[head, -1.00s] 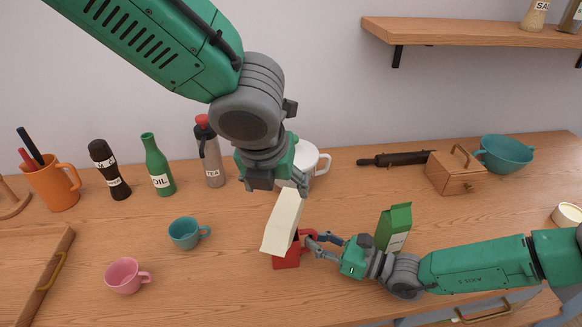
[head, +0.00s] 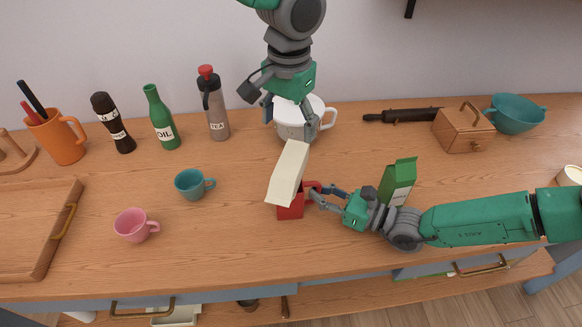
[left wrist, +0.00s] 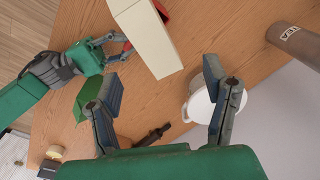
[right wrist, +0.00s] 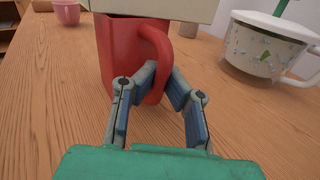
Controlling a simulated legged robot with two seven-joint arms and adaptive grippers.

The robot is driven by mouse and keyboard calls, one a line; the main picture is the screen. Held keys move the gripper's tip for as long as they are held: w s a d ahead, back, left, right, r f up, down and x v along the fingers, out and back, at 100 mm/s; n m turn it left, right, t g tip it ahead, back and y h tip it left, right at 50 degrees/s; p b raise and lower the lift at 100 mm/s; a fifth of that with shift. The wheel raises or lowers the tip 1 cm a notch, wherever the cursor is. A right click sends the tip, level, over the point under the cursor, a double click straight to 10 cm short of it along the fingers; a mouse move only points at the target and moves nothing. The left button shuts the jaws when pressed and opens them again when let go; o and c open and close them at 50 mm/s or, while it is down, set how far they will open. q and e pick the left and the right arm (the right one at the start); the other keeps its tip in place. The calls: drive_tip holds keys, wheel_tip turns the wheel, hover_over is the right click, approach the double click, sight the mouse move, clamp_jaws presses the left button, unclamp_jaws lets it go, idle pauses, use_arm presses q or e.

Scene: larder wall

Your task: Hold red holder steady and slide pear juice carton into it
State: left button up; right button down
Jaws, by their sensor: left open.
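The red holder (head: 290,210) stands on the counter. It also shows in the right wrist view (right wrist: 118,50). The pear juice carton (head: 288,172), plain cream on its visible sides, is tilted at the holder's top; it also shows in the left wrist view (left wrist: 148,38). How far it sits inside is hidden. My right gripper (head: 314,194) is shut on the holder's handle, with its fingers on either side in the right wrist view (right wrist: 160,78). My left gripper (head: 288,122) is open and empty, behind and above the carton, apart from it.
A white lidded pot (head: 322,118) stands just behind my left gripper. A green carton (head: 398,182) stands beside my right gripper. A teal cup (head: 190,184) and pink cup (head: 132,225) are to the left. The counter's front middle is clear.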

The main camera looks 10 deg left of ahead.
sight(291, 161)
use_arm(q)
drive_tip(key=n, duration=0.2)
drive_tip(key=shift+d+n, duration=0.2)
drive_tip(key=shift+n, duration=0.1)
drive_tip(key=shift+f+n+g, duration=0.25)
drive_tip(key=shift+n+g, duration=0.05)
wheel_tip(291, 161, down, 6)
drive_tip(key=shift+f, duration=0.25)
drive_tip(key=f, duration=0.2)
drive_tip(key=s+f, duration=0.1)
drive_tip(key=f, duration=0.1)
drive_tip(key=shift+d+f, duration=0.1)
drive_tip(key=shift+f, duration=0.05)
drive_tip(key=shift+w+f, duration=0.1)
drive_tip(key=shift+f, duration=0.3)
drive_tip(key=c, duration=1.6)
